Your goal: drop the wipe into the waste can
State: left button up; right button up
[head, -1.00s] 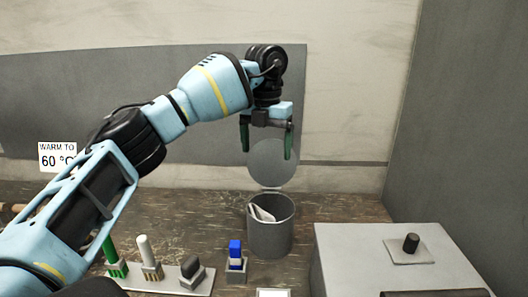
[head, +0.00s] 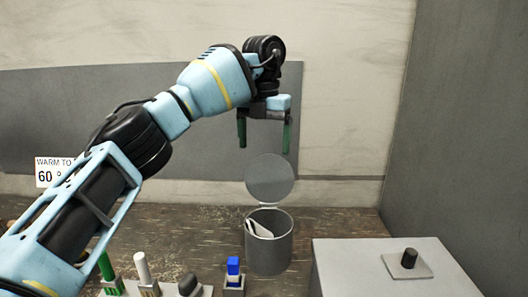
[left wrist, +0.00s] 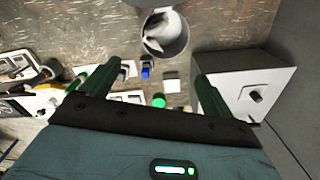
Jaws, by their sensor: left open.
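The waste can (head: 270,252) is a grey cylinder on the bench, with its round lid (head: 269,180) raised at the back. The white wipe (head: 258,228) lies inside the can, leaning at its left side near the rim. The can also shows at the top of the left wrist view (left wrist: 181,45), with the wipe (left wrist: 158,30) inside it. My left gripper (head: 264,142) is open and empty, high above the can, with its green fingers pointing down and apart. My right gripper is not in view.
A grey box (head: 380,275) with a black knob (head: 409,258) stands right of the can. A blue-topped item (head: 233,268) and a rack with green, white and dark pieces (head: 143,270) stand to the left. A wall sign (head: 52,172) hangs at far left.

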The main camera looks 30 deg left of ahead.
pick_arm(q)
jog(key=shift+s+r, duration=0.1)
jog(key=shift+r, duration=2.15)
